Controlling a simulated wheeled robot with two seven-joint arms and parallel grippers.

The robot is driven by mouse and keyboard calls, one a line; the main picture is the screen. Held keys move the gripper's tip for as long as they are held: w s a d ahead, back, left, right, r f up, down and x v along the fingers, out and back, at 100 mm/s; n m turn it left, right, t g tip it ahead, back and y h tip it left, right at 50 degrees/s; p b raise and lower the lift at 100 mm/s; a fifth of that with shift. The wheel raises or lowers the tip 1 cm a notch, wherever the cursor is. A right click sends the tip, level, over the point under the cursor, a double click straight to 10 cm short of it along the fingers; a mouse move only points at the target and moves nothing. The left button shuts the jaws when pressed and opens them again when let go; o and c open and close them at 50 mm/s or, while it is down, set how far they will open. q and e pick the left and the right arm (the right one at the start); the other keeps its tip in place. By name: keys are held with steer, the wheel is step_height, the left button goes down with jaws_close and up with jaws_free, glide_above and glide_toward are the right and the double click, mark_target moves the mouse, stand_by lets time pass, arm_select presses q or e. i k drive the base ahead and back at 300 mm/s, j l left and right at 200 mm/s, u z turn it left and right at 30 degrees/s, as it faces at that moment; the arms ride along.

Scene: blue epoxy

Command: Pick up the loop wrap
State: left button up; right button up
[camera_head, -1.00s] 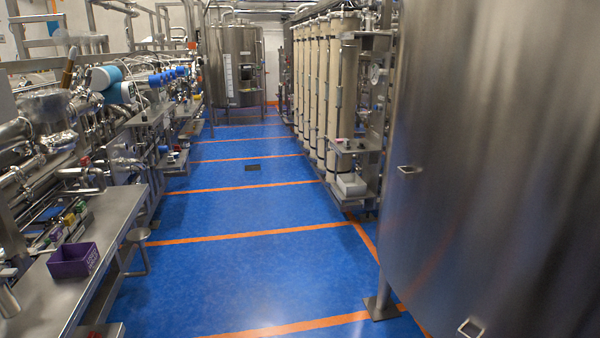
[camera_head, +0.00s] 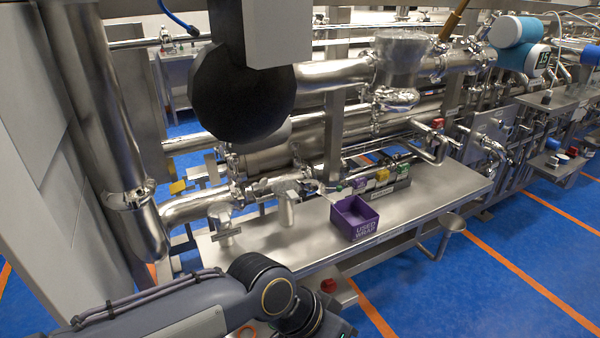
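I cannot tell for sure which thing is the loop wrap. A purple open bin (camera_head: 354,218) lettered "USED WRAP" stands on the steel bench (camera_head: 285,240) in the middle of the head view. I cannot make out anything in it. My arm (camera_head: 215,305), coming in from the lower left, lies in front of the bench. Its gripper is outside the frame, and my other gripper does not show.
Steel pipes (camera_head: 330,75) run behind and above the bench. A large dark round part (camera_head: 240,90) blocks the upper left. A red item (camera_head: 328,285) lies below the bench edge. Blue floor (camera_head: 500,265) is open at lower right.

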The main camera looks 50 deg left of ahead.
mark_target(283, 189)
steer(key=i+u, duration=0.4)
steer(key=i, duration=0.15)
steer(key=i+l+u, duration=0.2)
steer(key=i+u, duration=0.5)
steer(key=u, duration=0.15)
steer(key=i+l+u, duration=0.1)
steer(key=i+u, duration=0.3)
steer(key=i+l+u, duration=0.15)
steer(key=u, duration=0.3)
